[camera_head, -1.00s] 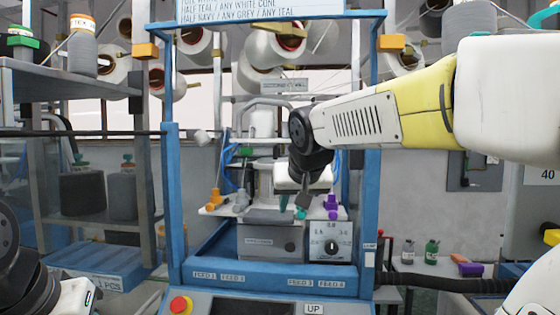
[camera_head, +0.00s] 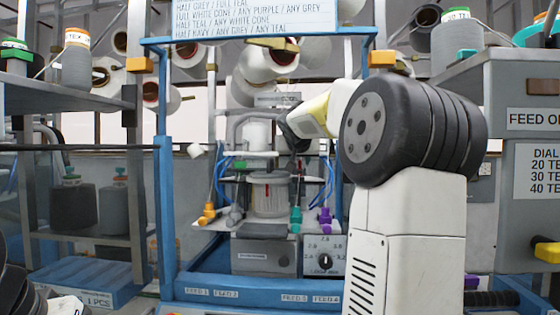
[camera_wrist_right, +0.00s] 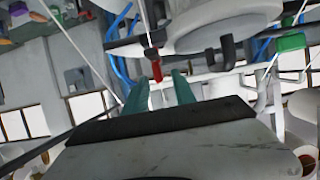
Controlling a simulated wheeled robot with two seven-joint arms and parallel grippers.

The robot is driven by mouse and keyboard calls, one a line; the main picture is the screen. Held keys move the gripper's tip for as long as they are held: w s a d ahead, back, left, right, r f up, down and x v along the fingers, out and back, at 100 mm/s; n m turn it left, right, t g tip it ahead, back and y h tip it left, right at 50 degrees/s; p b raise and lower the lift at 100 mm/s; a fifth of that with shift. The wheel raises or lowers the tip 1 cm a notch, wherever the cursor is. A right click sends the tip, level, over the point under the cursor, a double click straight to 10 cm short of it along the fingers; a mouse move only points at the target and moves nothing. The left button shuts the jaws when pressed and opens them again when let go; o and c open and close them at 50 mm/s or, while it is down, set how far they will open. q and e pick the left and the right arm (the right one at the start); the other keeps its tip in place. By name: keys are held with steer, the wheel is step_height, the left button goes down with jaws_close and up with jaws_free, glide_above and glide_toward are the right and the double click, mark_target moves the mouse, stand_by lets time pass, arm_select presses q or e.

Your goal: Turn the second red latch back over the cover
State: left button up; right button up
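A red latch (camera_wrist_right: 156,71) shows in the right wrist view, just beyond the fingertips of my right gripper (camera_wrist_right: 162,82). The gripper's two teal fingers stand apart with a gap between them, and nothing is seen held there. The latch lines up with this gap; I cannot tell whether a finger touches it. A pale round machine part (camera_wrist_right: 215,25) lies beyond. In the head view my right gripper (camera_head: 298,172) is small and dark, above and right of the ribbed round cylinder (camera_head: 270,196). I cannot tell the cover apart for certain. Of my left arm only a lower-left part shows.
A blue frame (camera_head: 163,215) surrounds the knitting machine. Purple (camera_head: 325,216), teal (camera_head: 296,218) and orange (camera_head: 208,212) pieces stand around the cylinder. A dial box (camera_head: 325,262) sits in front. Shelves with cones stand left; a grey cabinet (camera_head: 535,130) stands right.

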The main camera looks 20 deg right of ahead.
steer(key=shift+w+f, duration=0.1)
steer(key=shift+w, duration=0.1)
steer(key=shift+c, duration=0.4)
jaws_close()
steer(key=m+h, duration=0.1)
steer(key=m+g+h, duration=0.1)
steer(key=shift+w+a+m+h, duration=0.15)
steer(key=shift+a+m+h, duration=0.15)
steer(key=shift+h, duration=0.1)
steer(key=m+g+h, duration=0.2)
steer(key=m+g, duration=0.1)
steer(key=shift+w+a+m+g+h, duration=0.1)
steer(key=shift+w+m+g+h, duration=0.1)
steer(key=shift+m+g+h, duration=0.15)
steer(key=m+g+h, duration=0.1)
steer(key=m+g, duration=0.1)
steer(key=m+g+h, duration=0.1)
steer(key=m+g, duration=0.1)
steer(key=g, duration=0.1)
steer(key=shift+w+m, duration=0.2)
steer(key=shift+m, duration=0.05)
steer(key=shift+m+g, duration=0.6)
steer(key=shift+g, duration=0.05)
